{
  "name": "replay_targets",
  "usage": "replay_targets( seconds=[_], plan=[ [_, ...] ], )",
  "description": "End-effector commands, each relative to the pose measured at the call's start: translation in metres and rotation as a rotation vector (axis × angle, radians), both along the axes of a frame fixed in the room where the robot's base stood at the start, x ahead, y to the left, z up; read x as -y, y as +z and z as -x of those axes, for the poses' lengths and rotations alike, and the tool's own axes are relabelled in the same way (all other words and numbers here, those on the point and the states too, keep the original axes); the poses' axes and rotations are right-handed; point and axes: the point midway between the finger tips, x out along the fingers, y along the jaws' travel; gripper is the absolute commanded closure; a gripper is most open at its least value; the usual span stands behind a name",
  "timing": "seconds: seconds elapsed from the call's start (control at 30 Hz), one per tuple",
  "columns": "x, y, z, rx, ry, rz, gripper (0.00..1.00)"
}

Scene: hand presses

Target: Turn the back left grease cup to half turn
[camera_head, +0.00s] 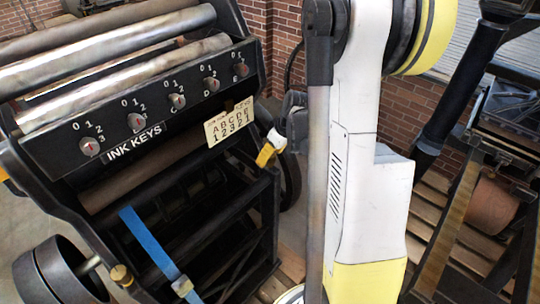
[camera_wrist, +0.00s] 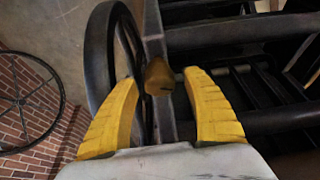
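A brass grease cup (camera_wrist: 158,77) shows in the wrist view, on a dark bar of the press frame, with a dark mark on its face. My gripper (camera_wrist: 164,88) is open, with one yellow finger on either side of the cup and a clear gap to each. The cup lies ahead of the fingertips or between them; the exact depth is hard to tell. In the head view, part of my gripper (camera_head: 270,148) shows at the right side of the press, and this cup cannot be made out. Another brass cup (camera_head: 121,275) sits on the frame at the lower left.
The black press has an ink-key panel (camera_head: 137,121) and a letter-number plate (camera_head: 229,122). A blue strap or lever (camera_head: 150,245) hangs below. In the wrist view, a black wheel (camera_wrist: 100,50) stands close to the left finger. Another press (camera_head: 500,140) stands at the right.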

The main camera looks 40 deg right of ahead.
Motion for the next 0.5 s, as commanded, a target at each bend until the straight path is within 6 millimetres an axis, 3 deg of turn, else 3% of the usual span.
replay_targets(
  seconds=[0.03,0.17,0.5],
  plan=[
    [0.0,0.0001,0.0,0.0,0.0,0.0,0.53],
    [0.0,0.0002,0.0001,0.0,0.0,0.0,0.93],
    [-0.0013,-0.0014,-0.0001,-0.001,-0.087,0.001,0.96]
  ],
)
